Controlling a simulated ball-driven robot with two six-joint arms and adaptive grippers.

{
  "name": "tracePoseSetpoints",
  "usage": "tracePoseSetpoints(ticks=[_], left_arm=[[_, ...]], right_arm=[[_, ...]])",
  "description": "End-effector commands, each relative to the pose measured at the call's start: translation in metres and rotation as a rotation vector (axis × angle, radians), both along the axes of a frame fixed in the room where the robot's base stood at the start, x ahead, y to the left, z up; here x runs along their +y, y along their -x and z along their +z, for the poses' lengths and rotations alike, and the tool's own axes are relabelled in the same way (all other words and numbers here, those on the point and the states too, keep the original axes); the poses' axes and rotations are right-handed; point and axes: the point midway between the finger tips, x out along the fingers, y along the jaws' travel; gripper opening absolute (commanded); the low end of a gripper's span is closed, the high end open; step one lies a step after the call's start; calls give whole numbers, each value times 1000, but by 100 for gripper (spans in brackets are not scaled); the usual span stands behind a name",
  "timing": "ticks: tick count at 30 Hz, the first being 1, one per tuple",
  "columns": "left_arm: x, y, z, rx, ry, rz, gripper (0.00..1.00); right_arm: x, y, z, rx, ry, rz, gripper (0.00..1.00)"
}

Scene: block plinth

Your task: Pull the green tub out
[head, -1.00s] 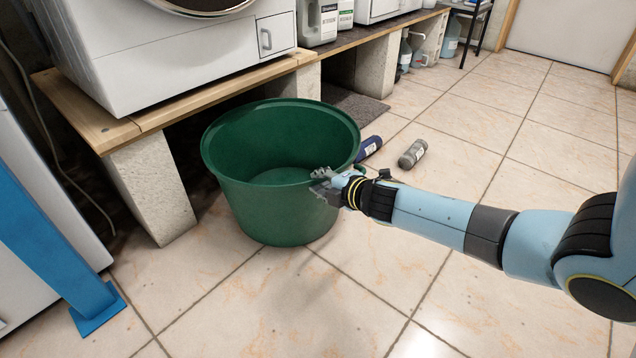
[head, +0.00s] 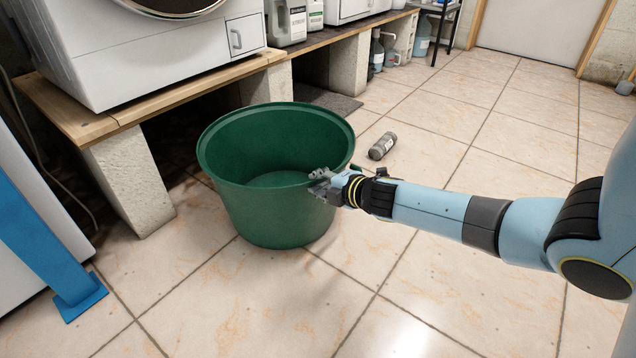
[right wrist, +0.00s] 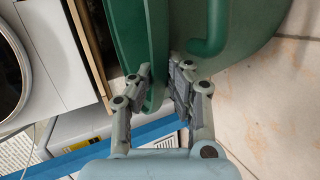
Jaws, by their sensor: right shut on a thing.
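The green tub (head: 265,222) stands upright on the tiled floor in front of the bench, and looks empty. Its wall also fills the top of the right wrist view (right wrist: 250,45). My right gripper (head: 322,186) reaches in from the right and is shut on the tub's rim at its right side. In the right wrist view the two fingers (right wrist: 162,82) lie on either side of the tub's wall. My left gripper is not in view.
A wooden bench (head: 95,128) on block plinths (head: 130,180) carries a white machine (head: 150,55). A grey canister (head: 382,146) lies on the floor behind the tub. A blue post (head: 35,240) stands at the left. The floor in front is clear.

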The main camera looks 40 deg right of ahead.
Motion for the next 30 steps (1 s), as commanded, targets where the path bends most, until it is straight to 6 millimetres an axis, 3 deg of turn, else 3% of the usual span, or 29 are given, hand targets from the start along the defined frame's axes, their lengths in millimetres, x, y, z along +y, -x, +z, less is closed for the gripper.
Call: tracePoseSetpoints(ticks=[10,11,17,25,30], left_arm=[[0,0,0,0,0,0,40],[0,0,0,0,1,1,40],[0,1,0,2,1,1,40],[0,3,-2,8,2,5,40],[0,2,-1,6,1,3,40]], right_arm=[[0,-2,2,-4,-2,1,0],[0,-2,2,-4,-2,1,16],[0,-1,1,-3,-1,1,40],[-1,1,0,0,0,0,40],[0,14,6,-1,0,1,40]])
